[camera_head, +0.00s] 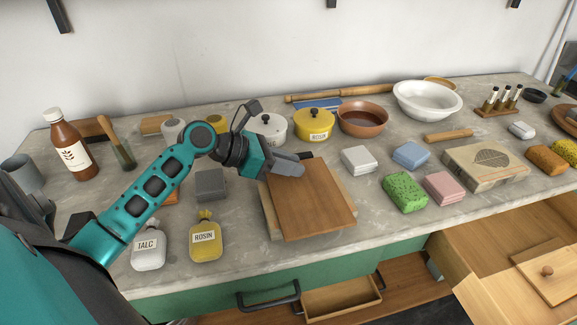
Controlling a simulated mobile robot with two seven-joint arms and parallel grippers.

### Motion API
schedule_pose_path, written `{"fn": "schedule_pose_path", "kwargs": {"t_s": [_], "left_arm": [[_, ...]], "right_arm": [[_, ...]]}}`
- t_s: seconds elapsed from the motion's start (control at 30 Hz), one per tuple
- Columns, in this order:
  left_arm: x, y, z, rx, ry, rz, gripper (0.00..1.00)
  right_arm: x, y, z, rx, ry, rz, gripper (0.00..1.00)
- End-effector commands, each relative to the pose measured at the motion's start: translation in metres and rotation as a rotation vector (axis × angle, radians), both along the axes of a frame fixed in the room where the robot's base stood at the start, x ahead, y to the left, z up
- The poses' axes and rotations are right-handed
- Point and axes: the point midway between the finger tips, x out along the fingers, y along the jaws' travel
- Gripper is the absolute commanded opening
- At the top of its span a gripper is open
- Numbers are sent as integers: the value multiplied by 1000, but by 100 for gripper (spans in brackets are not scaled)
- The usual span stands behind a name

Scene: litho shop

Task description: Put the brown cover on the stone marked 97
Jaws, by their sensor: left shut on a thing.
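The brown cover (312,205) is a flat wooden-brown board. My right gripper is out of view.
White, blue, green and pink blocks (404,192) lie right of the cover. Pots and bowls (362,117) line the back. An open drawer (500,285) juts out front right.

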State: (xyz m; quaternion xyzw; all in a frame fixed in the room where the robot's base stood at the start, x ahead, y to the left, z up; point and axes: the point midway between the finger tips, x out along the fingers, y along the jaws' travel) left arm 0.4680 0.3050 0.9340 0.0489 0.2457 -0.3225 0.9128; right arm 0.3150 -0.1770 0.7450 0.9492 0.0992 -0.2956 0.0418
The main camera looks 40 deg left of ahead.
Motion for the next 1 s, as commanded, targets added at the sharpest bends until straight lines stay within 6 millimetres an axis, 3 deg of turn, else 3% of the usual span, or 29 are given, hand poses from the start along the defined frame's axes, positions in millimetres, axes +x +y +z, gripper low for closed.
{"fn": "schedule_pose_path", "kwargs": {"t_s": [0.2,0.23,0.47,0.77,1.0], "left_arm": [[0,0,-1,-1,-2,0,0],[0,0,-1,1,-1,0,26],[0,0,-1,0,-1,0,48],[-2,2,1,0,0,1,50],[-26,21,18,3,2,0,50]], "right_arm": [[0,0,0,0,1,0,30],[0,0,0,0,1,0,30],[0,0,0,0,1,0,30],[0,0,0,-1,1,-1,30],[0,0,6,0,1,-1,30]]}}
